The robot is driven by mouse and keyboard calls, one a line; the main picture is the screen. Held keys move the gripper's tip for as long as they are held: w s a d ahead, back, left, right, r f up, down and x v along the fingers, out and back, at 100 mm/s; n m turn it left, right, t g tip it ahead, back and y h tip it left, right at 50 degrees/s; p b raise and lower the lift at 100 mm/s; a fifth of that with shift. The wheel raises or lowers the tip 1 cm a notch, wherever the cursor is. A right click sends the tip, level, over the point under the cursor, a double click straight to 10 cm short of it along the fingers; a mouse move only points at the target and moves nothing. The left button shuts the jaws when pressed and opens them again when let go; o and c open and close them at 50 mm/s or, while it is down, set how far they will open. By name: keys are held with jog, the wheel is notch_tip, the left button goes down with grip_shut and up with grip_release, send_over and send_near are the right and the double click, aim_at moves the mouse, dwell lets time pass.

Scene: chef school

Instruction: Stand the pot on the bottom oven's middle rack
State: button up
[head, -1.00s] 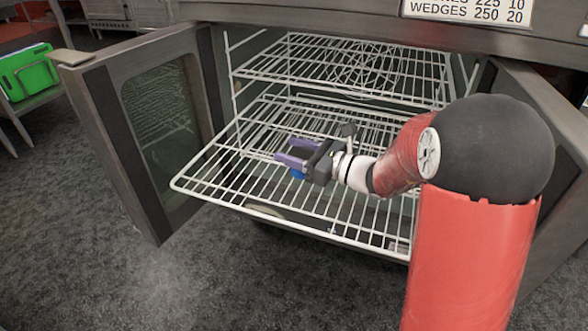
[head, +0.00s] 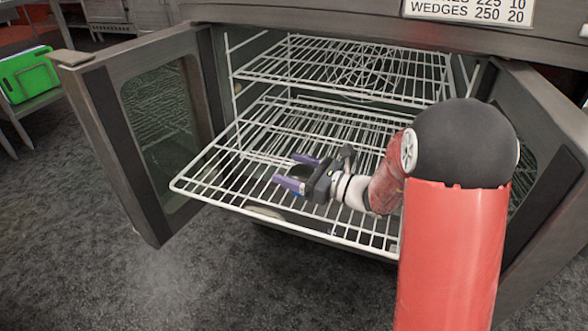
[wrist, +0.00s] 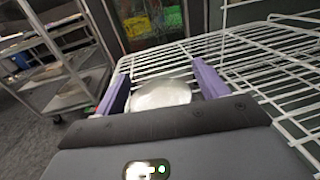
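My gripper (head: 296,174) is over the front left part of a white wire rack (head: 215,185), which is pulled out of the open oven. Its two purple fingers are spread apart. In the wrist view a pale, shiny, rounded thing (wrist: 160,94) shows between the fingers; a small dark patch shows there in the head view. I cannot tell whether this is the pot, or whether the fingers touch it. No other pot can be made out. Another wire rack (head: 300,62) is higher in the oven.
The oven doors stand open, the left door (head: 150,130) and the right door (head: 545,120) flanking the rack. Green trays (head: 28,73) lie on a shelf at the far left. A metal trolley (wrist: 55,78) shows in the wrist view. Grey floor lies clear at front left.

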jog(key=shift+r, duration=0.15)
jog(key=v, duration=1.2)
jog(key=s+a+n+g+h, duration=0.2)
jog(key=s+n+g+h, duration=0.15)
jog(key=s+n, duration=0.35)
jog(key=s+a+n+g+h, duration=0.2)
jog(key=s+a+n+g, duration=0.15)
jog(key=s+n, duration=0.35)
jog(key=s+d+r+n+t+h, duration=0.3)
jog(key=s+d+n+t+h, duration=0.1)
jog(key=s+d+n+h, duration=0.3)
jog(key=d+n+h, duration=0.2)
jog(key=d+h, duration=0.1)
jog(key=d, duration=0.1)
jog(key=shift+s+d+r, duration=0.15)
jog(key=shift+s+r, duration=0.05)
jog(key=shift+r, duration=0.15)
jog(key=shift+h, duration=0.25)
